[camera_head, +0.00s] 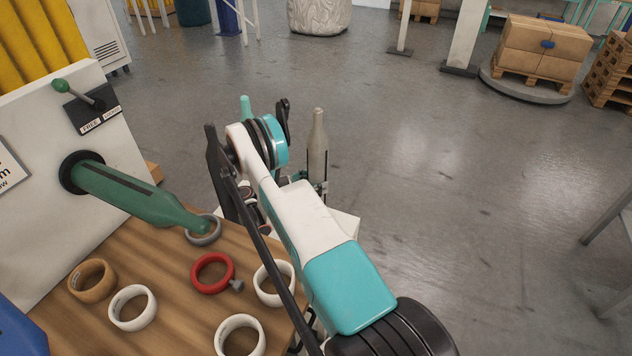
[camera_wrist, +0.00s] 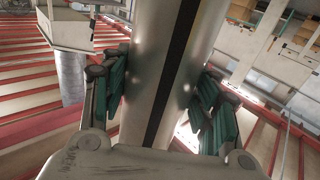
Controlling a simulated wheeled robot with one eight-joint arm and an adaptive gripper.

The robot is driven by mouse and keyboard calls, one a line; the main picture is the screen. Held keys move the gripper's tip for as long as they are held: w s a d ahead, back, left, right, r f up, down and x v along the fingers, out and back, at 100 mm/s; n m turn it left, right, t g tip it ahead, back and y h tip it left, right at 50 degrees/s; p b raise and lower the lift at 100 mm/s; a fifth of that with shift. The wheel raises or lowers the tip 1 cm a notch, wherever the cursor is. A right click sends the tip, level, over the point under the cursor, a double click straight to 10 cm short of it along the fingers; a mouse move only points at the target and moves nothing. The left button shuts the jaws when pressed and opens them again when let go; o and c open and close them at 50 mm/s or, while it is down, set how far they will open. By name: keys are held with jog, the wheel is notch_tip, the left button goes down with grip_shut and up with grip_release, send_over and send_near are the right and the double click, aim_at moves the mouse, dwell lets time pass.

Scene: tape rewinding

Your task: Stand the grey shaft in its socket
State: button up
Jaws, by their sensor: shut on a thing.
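The grey shaft (camera_head: 318,140) stands nearly upright to the right of my arm in the head view, its narrow neck at the top. My gripper (camera_head: 317,186) is shut around its lower visible part. In the wrist view, the grey shaft (camera_wrist: 160,65) has a dark lengthwise stripe and runs between the green finger pads of my gripper (camera_wrist: 162,98). A white stand (camera_head: 345,226) shows partly behind my arm. The shaft's lower end is hidden by my arm, and I cannot make out the socket or whether the shaft touches it.
A green shaft (camera_head: 140,195) juts from a white machine panel (camera_head: 35,125) at the left, over a wooden table (camera_head: 180,290). Several rings lie there, including a red ring (camera_head: 212,273) and a brown ring (camera_head: 92,280). Another green tip (camera_head: 246,108) shows behind my arm.

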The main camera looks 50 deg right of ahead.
jog(key=shift+f, duration=0.55)
jog(key=o, duration=1.6)
notch_tip(320, 180, up, 10)
jog(key=shift+r, duration=0.1)
